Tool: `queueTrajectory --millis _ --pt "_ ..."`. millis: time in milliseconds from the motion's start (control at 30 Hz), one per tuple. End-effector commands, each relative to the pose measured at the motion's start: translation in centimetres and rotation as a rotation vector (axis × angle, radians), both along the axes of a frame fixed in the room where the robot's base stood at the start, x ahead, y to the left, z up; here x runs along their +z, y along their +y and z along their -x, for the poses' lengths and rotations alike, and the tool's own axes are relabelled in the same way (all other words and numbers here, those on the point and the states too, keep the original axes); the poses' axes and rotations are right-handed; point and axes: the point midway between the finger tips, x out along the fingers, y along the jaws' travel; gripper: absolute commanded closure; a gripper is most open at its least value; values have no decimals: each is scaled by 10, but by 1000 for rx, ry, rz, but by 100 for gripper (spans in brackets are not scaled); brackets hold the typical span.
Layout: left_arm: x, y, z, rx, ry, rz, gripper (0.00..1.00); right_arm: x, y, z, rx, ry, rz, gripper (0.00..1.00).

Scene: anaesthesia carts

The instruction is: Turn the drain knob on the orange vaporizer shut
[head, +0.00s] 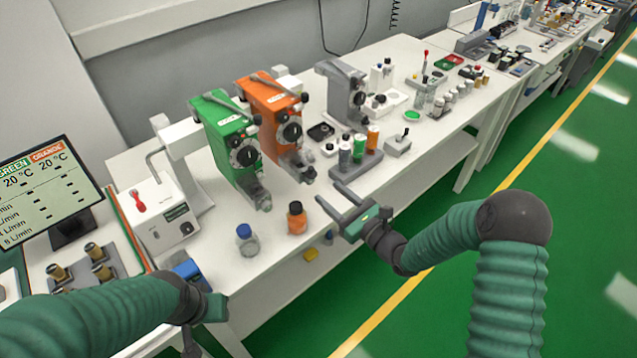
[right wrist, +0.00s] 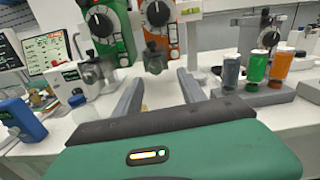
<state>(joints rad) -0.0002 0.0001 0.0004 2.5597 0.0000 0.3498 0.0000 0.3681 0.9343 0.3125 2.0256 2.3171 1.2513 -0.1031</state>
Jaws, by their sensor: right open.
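The orange vaporizer (head: 270,118) stands on the white bench, just right of the green vaporizer (head: 222,135). Its black dial (head: 290,132) faces forward, and a grey drain part with a clear bowl (head: 303,170) sits low at its front. The right wrist view shows the orange vaporizer (right wrist: 174,35) with the bowl (right wrist: 154,58) ahead, between the fingers. I cannot make out the knob's setting. My right gripper (head: 328,191) is open and empty, in front of the orange vaporizer and apart from it. My left gripper (head: 215,306) is low at left; its jaws cannot be made out.
A blue-capped bottle (head: 247,241) and an orange bottle (head: 297,218) stand near the bench's front edge. A rack of coloured vials (head: 358,150) is right of the orange vaporizer, with a grey vaporizer (head: 343,92) behind. A monitor (head: 45,190) stands at left.

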Motion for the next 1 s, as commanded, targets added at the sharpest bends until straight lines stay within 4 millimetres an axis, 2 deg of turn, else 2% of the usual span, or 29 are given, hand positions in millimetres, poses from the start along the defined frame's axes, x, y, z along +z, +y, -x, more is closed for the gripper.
queueTrajectory --millis 100,233,400,600,933,1000 --pt "4 0 0 0 0 0 64 1 19 -22 4 -1 0 52" --pt "5 0 0 1 0 0 64 1 31 -39 3 0 1 52" --pt "5 0 0 1 0 0 64 0 34 -46 1 2 -1 52" --pt "5 0 0 1 1 0 64 -1 33 -46 1 3 -2 53" --pt "5 0 0 0 0 0 64 0 33 -46 -1 1 0 97" --pt "5 0 0 1 0 0 64 0 33 -47 -1 1 0 100"
